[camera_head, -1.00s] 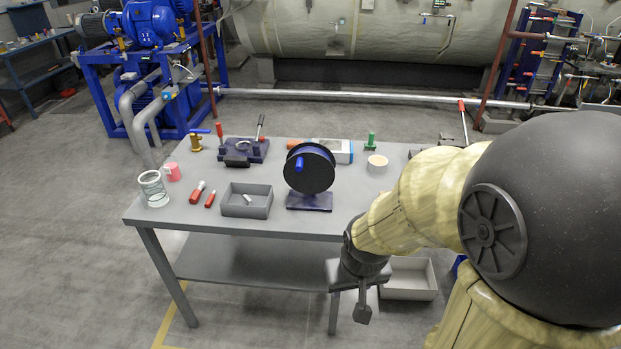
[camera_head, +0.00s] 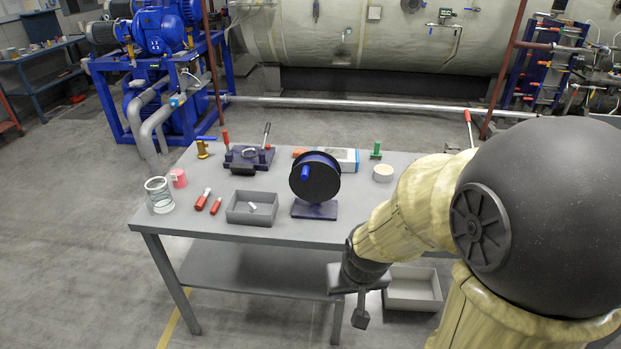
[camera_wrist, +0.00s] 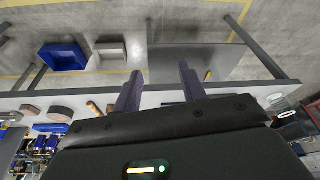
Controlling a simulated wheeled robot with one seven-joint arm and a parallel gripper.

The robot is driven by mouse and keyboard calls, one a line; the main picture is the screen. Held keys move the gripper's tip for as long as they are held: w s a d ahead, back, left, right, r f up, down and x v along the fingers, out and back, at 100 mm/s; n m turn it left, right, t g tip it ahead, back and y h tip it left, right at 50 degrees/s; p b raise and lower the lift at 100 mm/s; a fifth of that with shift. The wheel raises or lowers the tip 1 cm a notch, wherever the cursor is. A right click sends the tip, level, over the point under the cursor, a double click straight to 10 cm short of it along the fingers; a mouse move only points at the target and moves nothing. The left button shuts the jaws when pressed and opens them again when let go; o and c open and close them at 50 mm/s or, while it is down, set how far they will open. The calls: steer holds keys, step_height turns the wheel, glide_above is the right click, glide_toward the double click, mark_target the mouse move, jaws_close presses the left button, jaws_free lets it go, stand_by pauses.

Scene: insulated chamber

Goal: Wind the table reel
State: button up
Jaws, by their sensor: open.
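The table reel (camera_head: 315,186) is a dark drum with a black front disc, upright on a purple base plate. A blue crank knob (camera_head: 304,173) sticks out from the left part of the disc. The reel stands near the front edge of the grey table (camera_head: 190,222). My gripper (camera_head: 361,312) hangs in front of the table edge, below and right of the reel and apart from it. In the wrist view my gripper (camera_wrist: 158,75) shows two spread fingers with nothing between them. I cannot make out the reel in the wrist view.
A grey tray (camera_head: 240,214) holds a small white piece left of the reel. Red-handled tools (camera_head: 203,199), a wire-ringed jar (camera_head: 159,196) and a pink mug (camera_head: 179,178) stand farther left. A clamp fixture (camera_head: 248,157) is behind. A beige roll (camera_head: 383,173) sits right. An open bin (camera_head: 413,289) is below.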

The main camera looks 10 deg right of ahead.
steer(key=w+a+f+m+t, duration=0.1)
steer(key=w+f+t, duration=0.1)
steer(key=w, duration=0.4)
steer(key=w+a+f+t, duration=0.1)
steer(key=w+a+t, duration=0.1)
steer(key=w, duration=0.4)
steer(key=n+t+h+b, duration=0.1)
steer(key=t+h, duration=0.4)
steer(key=t, duration=0.5)
glide_toward(304, 180)
steer(key=v, duration=0.5)
steer(key=shift+w+d+f, duration=0.1)
steer(key=shift+f, duration=0.05)
steer(key=shift+w, duration=0.1)
steer(key=p+x, duration=0.4)
steer(key=x, duration=1.3)
steer(key=shift+w, duration=0.2)
